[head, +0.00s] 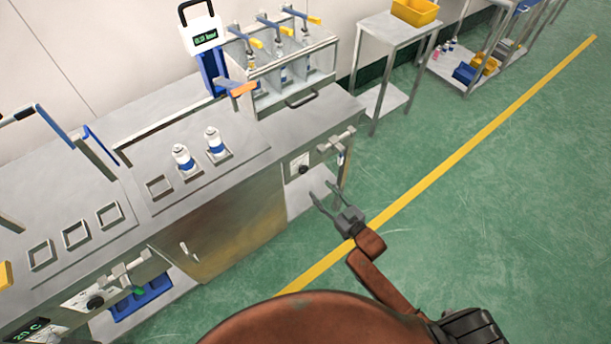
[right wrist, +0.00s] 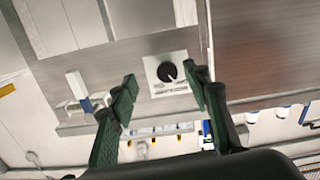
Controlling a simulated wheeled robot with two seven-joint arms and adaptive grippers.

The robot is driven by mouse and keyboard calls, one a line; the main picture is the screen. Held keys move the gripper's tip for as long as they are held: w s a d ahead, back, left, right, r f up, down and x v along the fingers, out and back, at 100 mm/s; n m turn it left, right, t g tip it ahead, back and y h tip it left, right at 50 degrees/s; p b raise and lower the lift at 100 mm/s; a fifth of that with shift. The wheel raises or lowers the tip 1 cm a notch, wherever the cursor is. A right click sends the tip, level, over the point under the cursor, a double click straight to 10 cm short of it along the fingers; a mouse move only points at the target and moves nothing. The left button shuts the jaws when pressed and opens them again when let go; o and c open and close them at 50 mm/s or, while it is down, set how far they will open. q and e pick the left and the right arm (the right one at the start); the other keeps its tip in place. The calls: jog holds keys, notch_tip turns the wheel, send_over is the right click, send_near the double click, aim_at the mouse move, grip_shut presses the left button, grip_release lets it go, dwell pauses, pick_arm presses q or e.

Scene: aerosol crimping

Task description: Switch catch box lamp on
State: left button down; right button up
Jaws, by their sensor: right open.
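A black rotary knob (head: 303,169) sits on a white plate on the front of the metal bench, at its right end. In the right wrist view the knob (right wrist: 167,72) lies between my fingers, its pointer toward the lower right. My right gripper (head: 321,190) is open and empty, just in front of the bench and apart from the knob. It also shows in the right wrist view (right wrist: 162,84). A clear-walled box (head: 287,80) with a dark handle stands at the bench's back right; I cannot tell whether a lamp in it is lit. My left gripper is out of view.
A second knob (head: 95,302) is on the left front panel. A grey bar fixture (head: 336,140) projects near the right knob. Two white-and-blue bottles (head: 216,143) stand on the bench top. A side table (head: 392,30) is at the back. The green floor at right is clear.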

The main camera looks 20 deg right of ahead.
aim_at(305, 171)
jog(key=shift+t+y, duration=0.3)
jog(key=w+a, duration=0.1)
jog(key=w, duration=0.1)
jog(key=w+a+r+b, duration=0.1)
jog(key=w, duration=0.2)
jog(key=w+a+r, duration=0.1)
jog(key=w, duration=0.1)
jog(key=shift+w+a+r+b, duration=0.2)
jog(key=shift+w+b, duration=0.1)
jog(key=shift+w, duration=0.1)
